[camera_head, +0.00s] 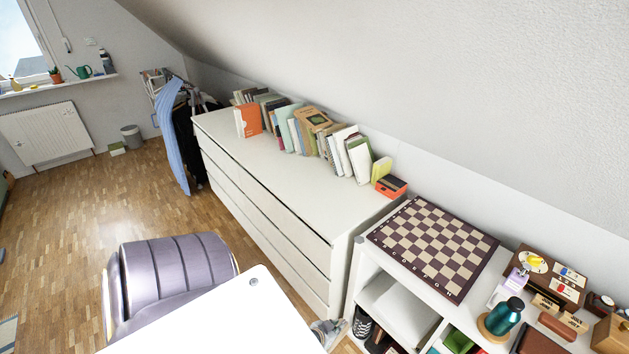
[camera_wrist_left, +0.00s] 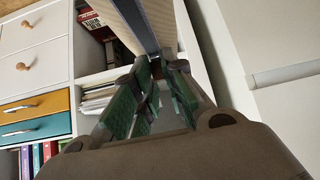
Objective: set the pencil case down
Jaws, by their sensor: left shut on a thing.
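In the left wrist view my left gripper (camera_wrist_left: 158,70), with green finger pads, is closed around the end of a long beige thing with a dark grey band (camera_wrist_left: 152,22). I take this to be the pencil case; its far end runs out of the top of the picture. In the camera_head view only a small grey part of what looks like my left gripper (camera_head: 329,329) shows at the bottom edge, beside the lower corner of the dresser. The pencil case cannot be made out there. My right gripper is not in view.
A long white dresser (camera_head: 262,172) carries a row of books (camera_head: 310,132) along its back; its front top is bare. A grey chair (camera_head: 175,270) stands left.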

